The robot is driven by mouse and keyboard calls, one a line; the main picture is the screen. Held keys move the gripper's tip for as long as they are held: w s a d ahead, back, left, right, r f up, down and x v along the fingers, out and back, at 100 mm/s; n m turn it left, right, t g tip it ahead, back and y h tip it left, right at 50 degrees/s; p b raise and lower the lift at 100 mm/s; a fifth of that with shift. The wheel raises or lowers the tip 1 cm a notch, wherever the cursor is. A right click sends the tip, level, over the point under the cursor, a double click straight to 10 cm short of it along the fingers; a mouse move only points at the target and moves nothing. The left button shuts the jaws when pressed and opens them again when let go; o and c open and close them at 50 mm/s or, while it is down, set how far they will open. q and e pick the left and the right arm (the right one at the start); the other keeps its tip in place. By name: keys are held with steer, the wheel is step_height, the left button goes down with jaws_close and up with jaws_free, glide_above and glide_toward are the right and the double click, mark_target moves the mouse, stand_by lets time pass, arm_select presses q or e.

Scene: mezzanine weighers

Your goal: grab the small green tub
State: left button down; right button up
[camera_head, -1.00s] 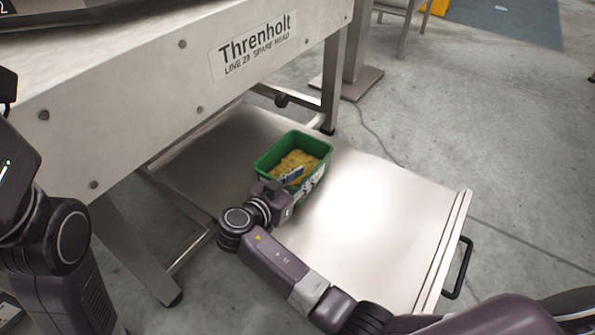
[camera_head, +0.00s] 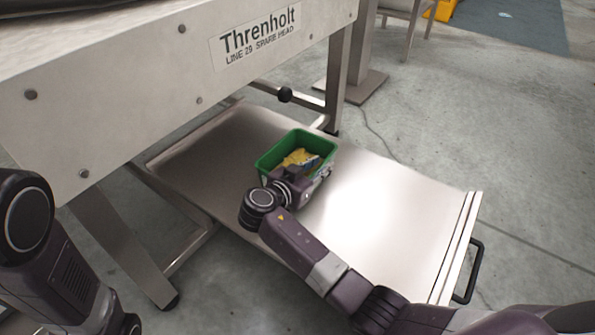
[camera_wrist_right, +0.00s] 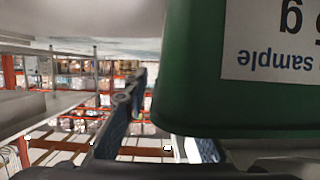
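The small green tub (camera_head: 281,152) stands on the steel platform, with yellow contents inside. Its outer wall, with a white upside-down label reading "sample", fills the right of the right wrist view (camera_wrist_right: 190,70). My right gripper (camera_head: 303,166) is at the tub's near right side, and its fingers reach over the rim. In the right wrist view its blue-padded fingers (camera_wrist_right: 163,130) are apart, one left of the tub and one partly hidden by the rim. I cannot tell whether they touch it. My left arm is at the left edge of the head view; its gripper is out of frame.
The steel platform (camera_head: 390,205) is otherwise clear around the tub, with a black handle (camera_head: 470,270) at its right end. A steel frame labelled "Threnholt" (camera_head: 258,35) overhangs the left and back. A steel leg (camera_head: 337,75) stands behind the tub.

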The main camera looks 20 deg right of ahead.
jaws_close()
stand_by(0.4)
